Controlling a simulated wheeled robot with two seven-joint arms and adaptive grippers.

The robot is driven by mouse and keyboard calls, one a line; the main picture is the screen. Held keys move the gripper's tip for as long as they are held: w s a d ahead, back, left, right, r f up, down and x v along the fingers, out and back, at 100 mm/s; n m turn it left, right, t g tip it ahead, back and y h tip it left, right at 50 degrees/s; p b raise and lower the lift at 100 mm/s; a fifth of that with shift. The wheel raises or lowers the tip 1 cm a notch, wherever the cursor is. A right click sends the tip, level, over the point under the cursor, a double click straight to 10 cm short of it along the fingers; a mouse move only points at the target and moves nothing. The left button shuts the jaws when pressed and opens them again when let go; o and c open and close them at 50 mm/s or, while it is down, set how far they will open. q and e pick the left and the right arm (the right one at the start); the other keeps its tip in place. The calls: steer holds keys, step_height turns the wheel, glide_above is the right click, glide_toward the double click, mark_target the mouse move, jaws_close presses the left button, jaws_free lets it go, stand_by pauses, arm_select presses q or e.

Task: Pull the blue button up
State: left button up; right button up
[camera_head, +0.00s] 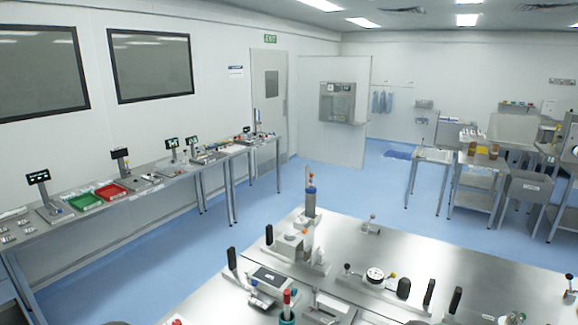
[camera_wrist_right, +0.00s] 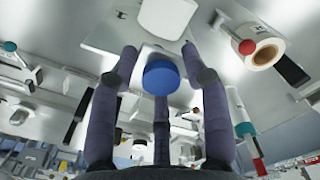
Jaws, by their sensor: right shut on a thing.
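The blue button (camera_wrist_right: 161,77) is a round blue cap in the middle of the right wrist view, on a pale mount below a white plate. My right gripper (camera_wrist_right: 158,62) is around it, with dark purple fingers on its left, right and near sides. The gripper is shut on the button, though the exact contact points are hard to see. I cannot pick out the button for certain in the head view. Neither gripper shows in the head view, and my left gripper is in no view.
A white roll with a brown core (camera_wrist_right: 264,55), a red knob (camera_wrist_right: 247,47) and a teal knob (camera_wrist_right: 10,46) are near the gripper. In the head view, a steel table (camera_head: 440,262) carries black-handled fixtures. Blue floor (camera_head: 200,250) is open between it and the left bench.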

steer(key=shift+w+r+p, duration=0.1)
steer(key=shift+r+p, duration=0.3)
steer(key=shift+r, duration=0.35)
stand_by(0.4)
steer(key=o, duration=1.7)
steer(key=shift+f, duration=0.1)
steer(key=shift+r+p, duration=2.3)
steer(key=shift+r, duration=0.7)
steer(key=shift+f, duration=0.1)
